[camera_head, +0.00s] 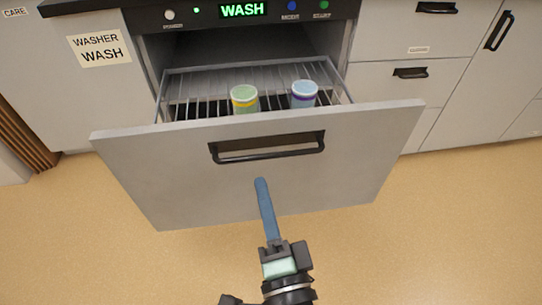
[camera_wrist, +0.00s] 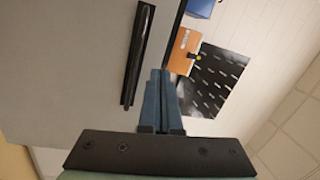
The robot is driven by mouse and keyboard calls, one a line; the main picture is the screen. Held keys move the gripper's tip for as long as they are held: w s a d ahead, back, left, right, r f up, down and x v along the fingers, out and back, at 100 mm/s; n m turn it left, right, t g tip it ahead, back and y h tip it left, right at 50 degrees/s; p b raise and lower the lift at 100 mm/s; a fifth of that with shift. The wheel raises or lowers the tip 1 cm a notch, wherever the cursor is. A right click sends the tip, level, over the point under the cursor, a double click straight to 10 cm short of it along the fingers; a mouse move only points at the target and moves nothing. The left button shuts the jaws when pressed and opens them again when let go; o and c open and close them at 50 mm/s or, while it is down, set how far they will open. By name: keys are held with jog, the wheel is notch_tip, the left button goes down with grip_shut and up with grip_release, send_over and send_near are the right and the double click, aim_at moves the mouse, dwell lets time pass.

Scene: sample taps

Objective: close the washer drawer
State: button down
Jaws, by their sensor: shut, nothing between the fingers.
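The washer drawer (camera_head: 350,170) is pulled out from under the panel lit "WASH". Its broad grey front has a black bar handle (camera_head: 267,153). Inside, its wire rack (camera_head: 195,108) holds a green cup with a yellow band (camera_head: 244,98) and a pale blue cup with a purple band (camera_head: 304,94). My gripper (camera_head: 261,182) has its blue fingers together and empty, with the tips just below the handle in the head view. Whether the tips touch the front cannot be told. In the wrist view the fingers (camera_wrist: 160,100) point toward the grey front, beside the handle (camera_wrist: 139,55).
A "WASHER WASH" label (camera_head: 98,46) is on the panel to the left. Grey cabinets with black handles (camera_head: 411,73) stand to the right. The tan floor (camera_head: 450,230) in front is clear. The wrist view shows a black slotted panel (camera_wrist: 212,80).

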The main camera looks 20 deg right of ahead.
jog(key=s+d+f+m+g+h, duration=0.1)
jog(key=s+d+f+m+g, duration=0.15)
jog(key=s+f, duration=0.2)
jog(key=p, duration=0.4)
send_near(269, 150)
jog(key=shift+m+t, duration=0.35)
jog(key=shift+t, duration=0.1)
jog(key=x, duration=0.7)
jog(key=shift+d+f, duration=0.1)
jog(key=shift+f, duration=0.3)
